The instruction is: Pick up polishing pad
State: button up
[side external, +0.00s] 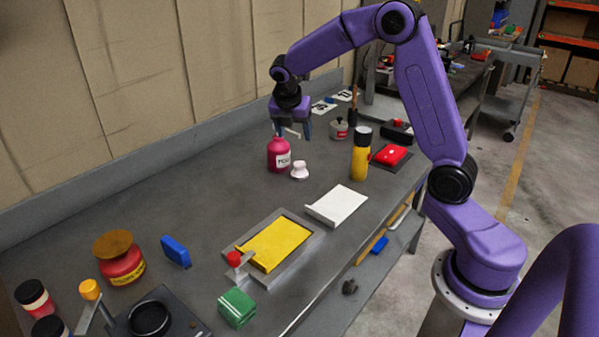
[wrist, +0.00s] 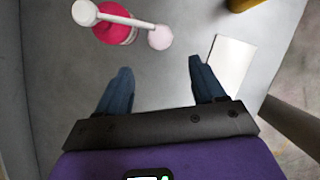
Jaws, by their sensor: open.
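No object is clearly marked as the polishing pad. A small white rounded piece with a knob-like top (side external: 299,170) stands on the grey bench just right of a crimson bottle (side external: 279,156); I cannot tell if it is the pad. In the wrist view this piece (wrist: 159,38) shows pale beside the bottle (wrist: 115,30), ahead of my fingers. A flat yellow rectangle (side external: 275,245) lies in a grey tray. My gripper (side external: 305,133) is above the bench near the bottle. In the wrist view my gripper (wrist: 161,75) has its fingers apart with nothing between them.
A white flat sheet (side external: 337,206), a yellow bottle with black cap (side external: 360,158) and a red item (side external: 391,155) are to the right. A blue block (side external: 176,251), a red jar (side external: 121,263) and a green box (side external: 237,307) are nearer. The bench's left-middle is clear.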

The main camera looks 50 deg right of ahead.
aim_at(300, 162)
jog(key=x, duration=1.6)
jog(key=shift+w+a, duration=0.1)
jog(key=shift+a, duration=0.05)
jog(key=c, duration=0.9)
jog(key=shift+r, duration=0.1)
jog(key=shift+r, duration=0.65)
jog(key=s+a, duration=0.1)
jog(key=a, duration=0.1)
jog(key=s+a, duration=0.1)
jog(key=a, duration=0.2)
jog(key=s+a, duration=0.1)
jog(key=a, duration=0.1)
jog(key=shift+a+f, duration=0.1)
jog(key=shift+a, duration=0.05)
notch_tip(300, 162, up, 14)
jog(key=shift+f, duration=0.1)
